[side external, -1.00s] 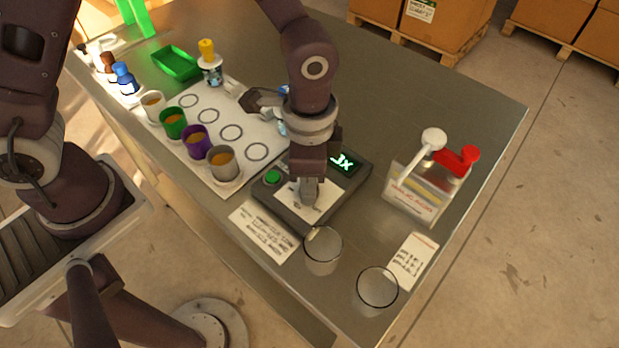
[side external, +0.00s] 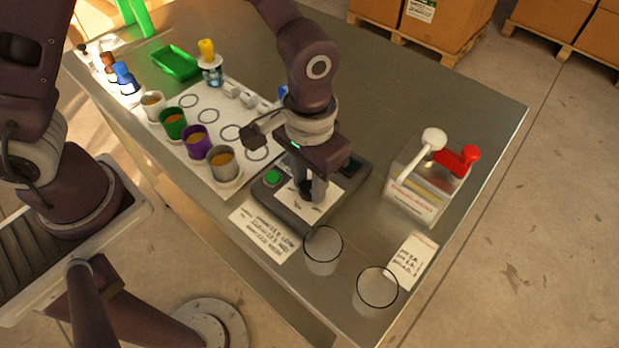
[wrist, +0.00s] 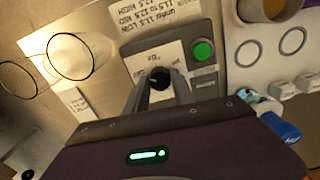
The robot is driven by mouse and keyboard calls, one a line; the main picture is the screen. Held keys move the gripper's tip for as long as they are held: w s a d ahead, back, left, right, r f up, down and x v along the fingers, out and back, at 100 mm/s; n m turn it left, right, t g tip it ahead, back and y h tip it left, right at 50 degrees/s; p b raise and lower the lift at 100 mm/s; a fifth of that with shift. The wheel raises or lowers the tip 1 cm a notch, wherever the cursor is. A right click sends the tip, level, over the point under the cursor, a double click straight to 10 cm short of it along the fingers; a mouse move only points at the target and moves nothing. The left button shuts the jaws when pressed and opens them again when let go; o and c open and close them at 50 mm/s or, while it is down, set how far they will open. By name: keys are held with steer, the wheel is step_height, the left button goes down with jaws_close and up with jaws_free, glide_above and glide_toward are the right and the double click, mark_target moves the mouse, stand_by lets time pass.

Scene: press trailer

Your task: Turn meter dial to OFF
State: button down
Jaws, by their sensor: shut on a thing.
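The meter (side external: 280,203) is a dark grey box on the metal table, with a white face, a green button (side external: 272,177) and a dark display (side external: 352,166). In the wrist view the black dial (wrist: 158,80) sits on the meter's white face (wrist: 185,72), with small print around it that is too small to read surely. My gripper (wrist: 158,88) is shut on the dial, one finger on each side. In the side view my gripper (side external: 308,198) points down onto the meter and hides most of the dial. The green button also shows in the wrist view (wrist: 203,51).
Two clear glasses (side external: 323,250) stand near the front edge. A clear holder (side external: 415,190) with white and red handled items stands right of the meter. Several filled cups (side external: 222,163) stand left on a white sheet. Printed cards (side external: 263,232) lie around.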

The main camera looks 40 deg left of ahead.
mark_target(309, 187)
steer(key=shift+n, duration=0.6)
steer(key=c, duration=1.1)
jaws_free()
steer(key=shift+o, duration=0.2)
step_height(309, 187, up, 7)
steer(key=shift+r, duration=0.1)
